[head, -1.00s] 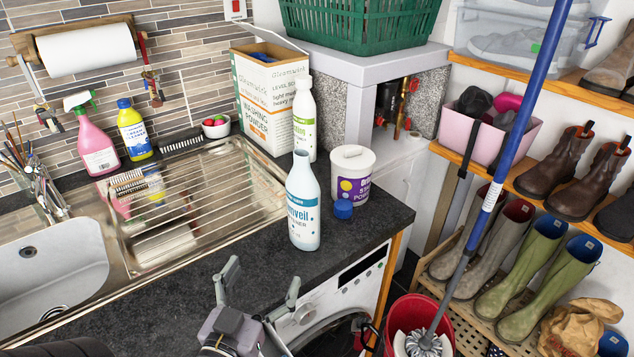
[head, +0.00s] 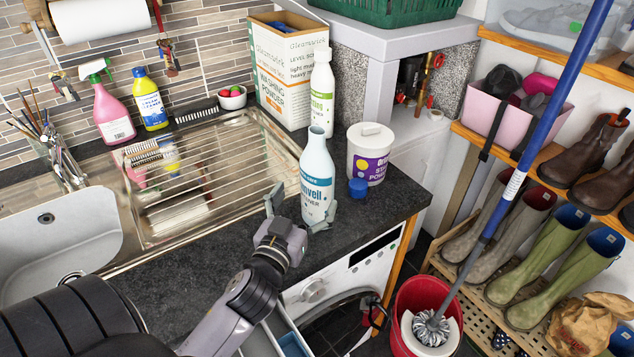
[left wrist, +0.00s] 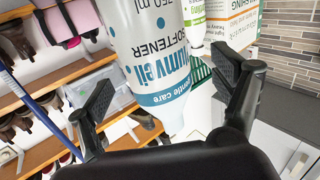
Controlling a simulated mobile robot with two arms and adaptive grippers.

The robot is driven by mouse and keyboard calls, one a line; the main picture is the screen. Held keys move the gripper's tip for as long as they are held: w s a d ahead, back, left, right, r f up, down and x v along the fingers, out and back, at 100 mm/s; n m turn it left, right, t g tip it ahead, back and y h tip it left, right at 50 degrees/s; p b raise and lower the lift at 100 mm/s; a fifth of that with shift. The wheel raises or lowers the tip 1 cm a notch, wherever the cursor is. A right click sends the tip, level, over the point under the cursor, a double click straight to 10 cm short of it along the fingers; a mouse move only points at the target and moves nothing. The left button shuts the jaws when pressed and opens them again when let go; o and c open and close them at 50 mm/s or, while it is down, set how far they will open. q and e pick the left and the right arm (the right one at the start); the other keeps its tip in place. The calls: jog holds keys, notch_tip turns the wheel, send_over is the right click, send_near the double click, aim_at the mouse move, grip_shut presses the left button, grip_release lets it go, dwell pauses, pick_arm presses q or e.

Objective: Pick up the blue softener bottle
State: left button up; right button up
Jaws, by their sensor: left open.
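The softener bottle (head: 317,178) is pale blue-white with a blue-banded label and an open neck. It stands upright near the front edge of the dark counter (head: 190,290). My left gripper (head: 300,209) is open at the bottle's lower part, with one finger on each side. In the left wrist view the bottle (left wrist: 155,50) appears upside down between the spread fingers (left wrist: 163,85). I cannot tell whether either finger touches it. A blue cap (head: 358,188) lies on the counter to the bottle's right. My right gripper is not in view.
A white tub (head: 369,145) stands right of the bottle, and a white-and-green bottle (head: 322,90) stands behind it. The washing powder box (head: 282,75) is further back. The metal drainer (head: 215,170) is to the left. A red bucket (head: 410,300) with a mop stands below the counter.

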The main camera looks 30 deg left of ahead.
aim_at(312, 194)
pick_arm(q)
jog(key=shift+w+a, duration=0.1)
jog(key=shift+w, duration=0.25)
jog(key=shift+w+a+p, duration=0.1)
jog(key=shift+w+p, duration=0.2)
jog(key=shift+w, duration=0.3)
jog(key=x, duration=0.2)
jog(key=p+x, duration=0.1)
jog(key=shift+w+f, duration=0.2)
jog(key=shift+f, duration=0.05)
jog(key=shift+w+f, duration=0.15)
jog(key=shift+w, duration=0.25)
jog(key=c, duration=1.4)
jog(key=shift+c, duration=0.7)
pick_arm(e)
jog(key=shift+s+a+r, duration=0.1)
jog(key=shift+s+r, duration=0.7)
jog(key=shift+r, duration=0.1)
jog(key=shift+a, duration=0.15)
